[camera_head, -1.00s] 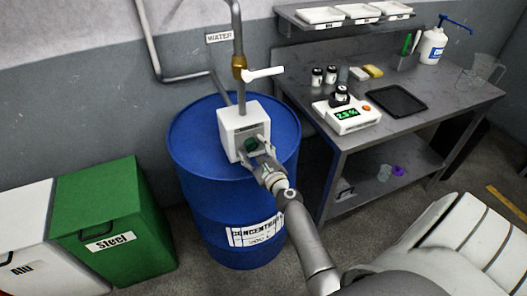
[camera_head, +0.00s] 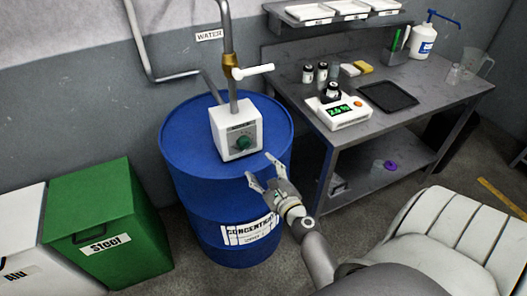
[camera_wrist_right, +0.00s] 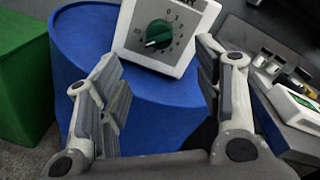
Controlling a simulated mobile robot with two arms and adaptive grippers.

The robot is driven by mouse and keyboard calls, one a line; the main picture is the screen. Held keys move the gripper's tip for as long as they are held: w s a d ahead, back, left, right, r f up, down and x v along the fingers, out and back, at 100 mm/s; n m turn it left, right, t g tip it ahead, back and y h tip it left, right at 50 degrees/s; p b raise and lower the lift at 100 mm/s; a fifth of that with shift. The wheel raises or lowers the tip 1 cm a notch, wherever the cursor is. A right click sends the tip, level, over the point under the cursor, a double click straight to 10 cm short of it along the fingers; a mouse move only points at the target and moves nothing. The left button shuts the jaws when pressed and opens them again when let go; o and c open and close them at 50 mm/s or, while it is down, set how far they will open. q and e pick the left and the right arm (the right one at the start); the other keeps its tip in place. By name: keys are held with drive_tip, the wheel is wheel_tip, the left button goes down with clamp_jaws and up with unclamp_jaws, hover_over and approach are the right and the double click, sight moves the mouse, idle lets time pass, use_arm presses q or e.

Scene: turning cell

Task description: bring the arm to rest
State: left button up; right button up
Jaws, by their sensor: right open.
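My right gripper (camera_head: 262,175) is open and empty in front of the blue drum (camera_head: 185,150), clear of the dosing box. In the right wrist view its two fingers stand apart (camera_wrist_right: 165,95), with nothing between them. Beyond them is the white box (camera_wrist_right: 185,22) with a green knob (camera_wrist_right: 158,33) and a printed number scale. In the head view the box (camera_head: 228,122) sits on the drum top, its green knob (camera_head: 243,143) fully visible. My left gripper is not in view.
A metal bench (camera_head: 440,108) at the right holds a white meter (camera_head: 338,113), a black tray (camera_head: 388,97) and bottles. A green Steel bin (camera_head: 105,215) stands left of the drum. A pipe with a white-handled valve (camera_head: 252,71) rises from the box.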

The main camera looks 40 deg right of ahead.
drive_tip(key=s+a+f+n+g+y+b, duration=0.1)
drive_tip(key=s+a+f+n+g, duration=0.3)
drive_tip(key=f, duration=0.7)
drive_tip(key=s+a+f+n+g+y, duration=0.1)
drive_tip(key=s+a+f+n+y, duration=0.2)
drive_tip(key=f+n, duration=0.55)
drive_tip(key=s+a+f+n+g+b, duration=0.1)
drive_tip(key=s+a+f+n+g, duration=0.4)
drive_tip(key=f, duration=0.7)
drive_tip(key=s+f+n+g, duration=0.2)
drive_tip(key=s+f+n, duration=0.3)
drive_tip(key=s, duration=0.4)
drive_tip(key=s+f+n+g, duration=0.2)
drive_tip(key=s+f+n, duration=0.4)
drive_tip(key=s, duration=0.4)
drive_tip(key=s+f+n+g+b, duration=0.1)
drive_tip(key=s+f+n, duration=0.4)
drive_tip(key=s, duration=0.5)
wheel_tip(320, 180, down, 2)
drive_tip(key=shift+d+f+g+h, duration=0.15)
drive_tip(key=shift+g+h, duration=0.15)
drive_tip(key=shift+g, duration=0.2)
